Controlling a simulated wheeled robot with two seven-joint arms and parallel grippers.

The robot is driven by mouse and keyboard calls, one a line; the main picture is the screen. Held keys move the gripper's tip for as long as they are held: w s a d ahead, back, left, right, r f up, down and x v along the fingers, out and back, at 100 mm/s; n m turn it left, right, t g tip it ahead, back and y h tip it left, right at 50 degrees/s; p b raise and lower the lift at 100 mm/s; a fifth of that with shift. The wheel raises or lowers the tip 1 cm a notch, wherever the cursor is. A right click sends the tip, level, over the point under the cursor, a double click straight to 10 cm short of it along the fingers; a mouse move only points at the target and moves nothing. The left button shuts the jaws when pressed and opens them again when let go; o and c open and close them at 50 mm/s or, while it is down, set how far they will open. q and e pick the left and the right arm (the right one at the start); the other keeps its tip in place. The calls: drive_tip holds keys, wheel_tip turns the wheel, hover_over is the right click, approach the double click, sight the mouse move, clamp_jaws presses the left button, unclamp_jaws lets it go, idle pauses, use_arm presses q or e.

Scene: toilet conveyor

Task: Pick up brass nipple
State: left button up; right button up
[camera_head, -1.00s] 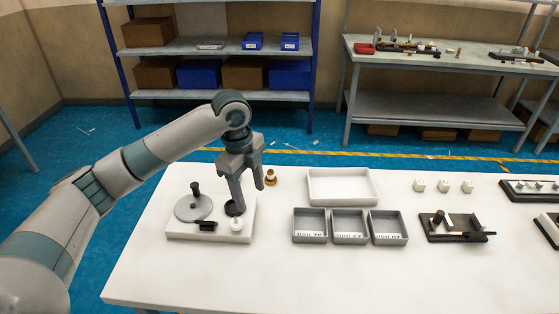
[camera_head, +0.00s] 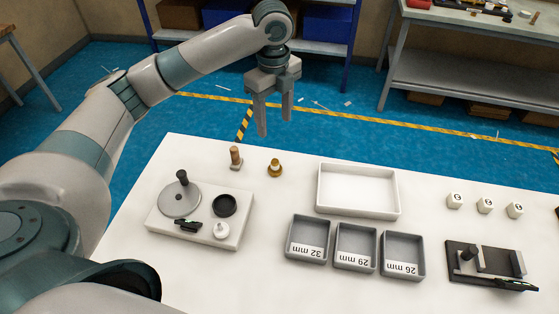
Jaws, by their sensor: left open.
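A small brass piece with a wide round foot (camera_head: 275,169), which looks like the brass nipple, stands upright near the back edge of the white table. To its left is a brown upright piece (camera_head: 236,156) on a small pale base. My left gripper (camera_head: 274,127) is open and empty, its fingers pointing down. In the picture it sits just above the brass piece, and the fingers touch nothing. How far it is from the piece in depth I cannot tell. My right gripper is not in view.
A white fixture (camera_head: 158,224) with a grey disc, dark ring and white knob lies at the left. An empty white tray (camera_head: 358,212) stands right of the brass piece, with labelled grey bins (camera_head: 306,258) in front. White blocks and a dark fixture (camera_head: 455,270) are at right.

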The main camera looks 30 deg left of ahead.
use_arm(q)
drive_tip(key=shift+s+r, duration=0.1)
drive_tip(key=shift+s, duration=0.15)
drive_tip(key=p, duration=0.3)
hover_over(275, 161)
wheel_tip(275, 161, down, 11)
drive_tip(key=shift+a+r, duration=0.1)
drive_tip(key=shift+f+p, duration=0.3)
drive_tip(key=shift+f, duration=0.45)
